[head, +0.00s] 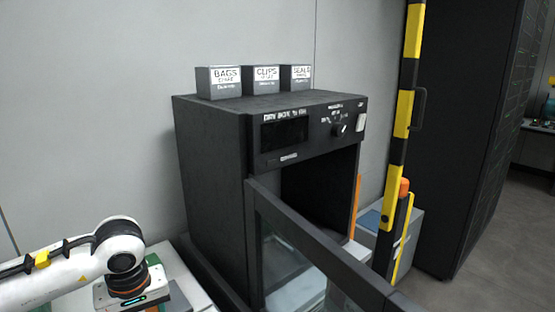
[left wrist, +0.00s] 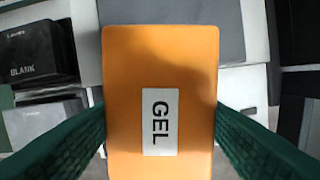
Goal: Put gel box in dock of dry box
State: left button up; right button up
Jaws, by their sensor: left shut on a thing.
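The orange gel box (left wrist: 190,75) with a white GEL label fills the middle of the left wrist view. My left gripper (left wrist: 160,125) is shut on it, with a green finger at each side. In the head view my left arm comes in at the lower left, and its fingers and the gel box are out of frame. The dark dry box (head: 212,190) stands in the middle with its framed glass door (head: 262,225) swung open. Its dock cannot be made out. My right gripper is not in view.
Grey boxes labelled BAGS (head: 218,83), CLIPS (head: 262,80) and SEALS (head: 296,78) sit on top of the dry box. A yellow and black post (head: 404,110) stands to its right. A BLANK box (left wrist: 35,55) shows in the left wrist view. The open door juts forward.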

pick_arm(q)
jog(key=s+d+f+m, duration=0.1)
jog(key=d+m, duration=0.1)
jog(key=s+d+f+m, duration=0.1)
jog(key=s+m, duration=0.1)
jog(key=s+d+f+m+h+b, duration=0.1)
jog(key=s+d+m, duration=0.1)
jog(key=shift+s+d+f, duration=0.15)
jog(key=shift+d+f, duration=0.15)
jog(key=shift+d, duration=0.05)
